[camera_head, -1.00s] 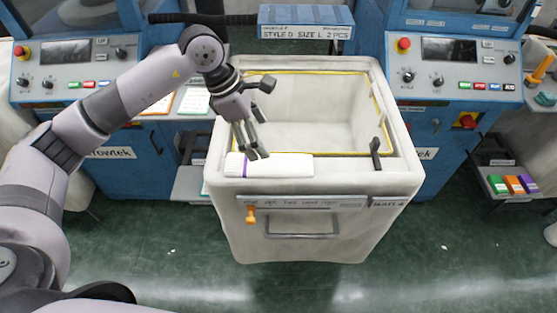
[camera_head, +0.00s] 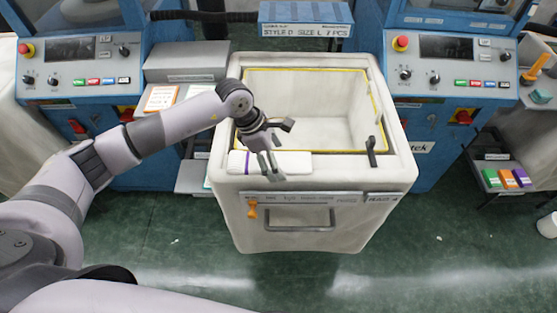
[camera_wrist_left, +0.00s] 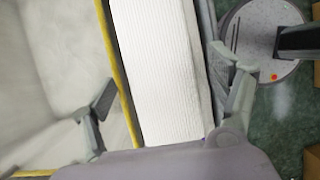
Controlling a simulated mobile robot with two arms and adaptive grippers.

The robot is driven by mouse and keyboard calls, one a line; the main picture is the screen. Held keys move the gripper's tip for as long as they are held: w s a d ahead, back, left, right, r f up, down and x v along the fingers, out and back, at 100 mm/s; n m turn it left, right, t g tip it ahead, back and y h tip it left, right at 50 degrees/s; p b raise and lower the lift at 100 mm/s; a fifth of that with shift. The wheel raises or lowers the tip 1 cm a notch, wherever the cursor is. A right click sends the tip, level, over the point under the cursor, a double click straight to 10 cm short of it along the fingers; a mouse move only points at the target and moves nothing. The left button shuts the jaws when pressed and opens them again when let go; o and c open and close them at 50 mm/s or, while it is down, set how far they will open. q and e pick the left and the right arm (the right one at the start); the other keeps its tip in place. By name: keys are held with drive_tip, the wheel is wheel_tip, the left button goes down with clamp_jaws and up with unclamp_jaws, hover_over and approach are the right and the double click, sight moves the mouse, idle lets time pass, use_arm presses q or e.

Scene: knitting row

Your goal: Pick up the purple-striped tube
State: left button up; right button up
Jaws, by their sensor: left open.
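The purple-striped tube (camera_head: 295,161) is a white fabric roll lying along the front rim of the pale bin (camera_head: 230,205). Its purple band shows near its left end. My left gripper (camera_head: 269,165) is open over the middle of the tube, fingers pointing down. In the left wrist view the tube (camera_wrist_left: 160,70) shows white and ribbed between the two spread fingers (camera_wrist_left: 163,75). One finger is on the bin's inner side and the other on its outer side. Contact cannot be told. My right gripper is not in view.
The bin's open inside (camera_head: 310,105) has a yellow edge line. A dark upright clip (camera_head: 371,150) stands on the rim right of the tube. An orange tag (camera_head: 252,208) hangs on the bin's front. Blue machines (camera_head: 455,85) flank the bin.

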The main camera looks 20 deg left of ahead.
use_arm(q)
drive_tip(key=shift+c, duration=0.3)
drive_tip(key=c, duration=0.9)
drive_tip(key=shift+r, duration=0.15)
